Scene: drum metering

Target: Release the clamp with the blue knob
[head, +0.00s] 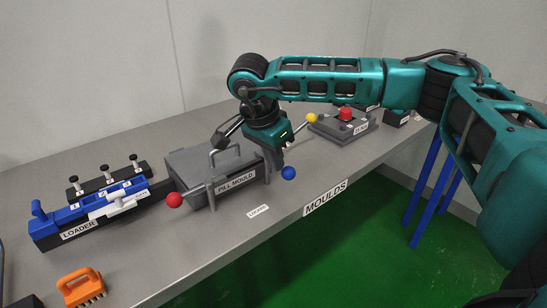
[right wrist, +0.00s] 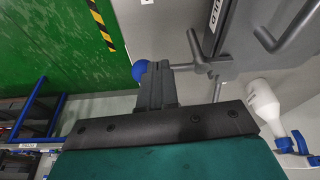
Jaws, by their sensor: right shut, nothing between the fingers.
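The blue knob (head: 288,172) is a small ball at the right front corner of the grey pill mould (head: 207,165). My right gripper (head: 273,160) is shut and empty, pointing down right beside the knob. In the right wrist view the blue knob (right wrist: 139,70) shows partly behind the shut fingers (right wrist: 157,84). A grey clamp lever (right wrist: 197,48) stands just right of the fingers. I cannot tell whether the fingers touch the knob or its lever. Much of this clamp is hidden in the head view by the gripper. My left gripper is not in view.
A red knob (head: 174,200) sits on a lever at the mould's left front, and a yellow knob (head: 311,118) behind the gripper. A blue loader (head: 85,218) and orange brush (head: 80,287) are at left. A red button box (head: 345,127) is at right. The bench front has bare room.

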